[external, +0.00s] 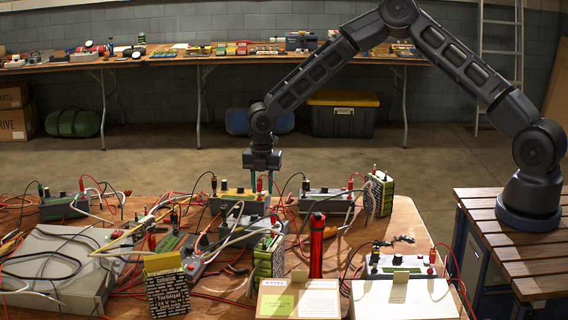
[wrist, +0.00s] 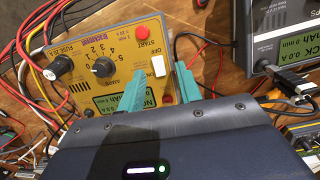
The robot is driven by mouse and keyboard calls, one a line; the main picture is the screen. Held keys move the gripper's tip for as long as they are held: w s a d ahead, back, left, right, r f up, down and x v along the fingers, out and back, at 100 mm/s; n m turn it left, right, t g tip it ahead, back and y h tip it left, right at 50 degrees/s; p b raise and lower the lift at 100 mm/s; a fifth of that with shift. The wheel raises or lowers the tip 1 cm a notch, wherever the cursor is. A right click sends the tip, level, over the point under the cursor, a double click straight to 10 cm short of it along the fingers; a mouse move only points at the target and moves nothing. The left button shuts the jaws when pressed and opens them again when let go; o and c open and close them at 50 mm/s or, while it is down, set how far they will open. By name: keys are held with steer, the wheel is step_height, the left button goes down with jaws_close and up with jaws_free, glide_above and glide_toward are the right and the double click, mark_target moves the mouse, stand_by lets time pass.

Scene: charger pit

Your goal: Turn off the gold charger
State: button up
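The gold charger (external: 236,198) stands on the near wooden table, under my gripper (external: 262,180). In the wrist view its gold face (wrist: 84,75) shows a black knob (wrist: 103,67), a red start button (wrist: 142,32), a white switch (wrist: 158,65) beside the word OFF, and a partly hidden green display (wrist: 108,103). My gripper (wrist: 159,80) is open, its two teal fingers apart with nothing between them. The fingertips are over the charger's right part, one on each side below the white switch. Whether they touch the face I cannot tell.
A grey charger (wrist: 278,45) stands close on the right in the wrist view. Red, white and black cables cross the table around the chargers. A red cylinder (external: 317,245) and a boxed battery (external: 167,287) stand nearer the camera.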

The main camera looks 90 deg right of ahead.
steer(key=shift+f, duration=0.2)
jaws_close()
steer(key=shift+s+d+y, duration=0.1)
steer(key=shift+d+y, duration=0.15)
steer(key=shift+y, duration=0.35)
steer(key=shift+d+y, duration=0.2)
steer(key=shift+y, duration=0.7)
jaws_free()
steer(key=shift+r, duration=0.1)
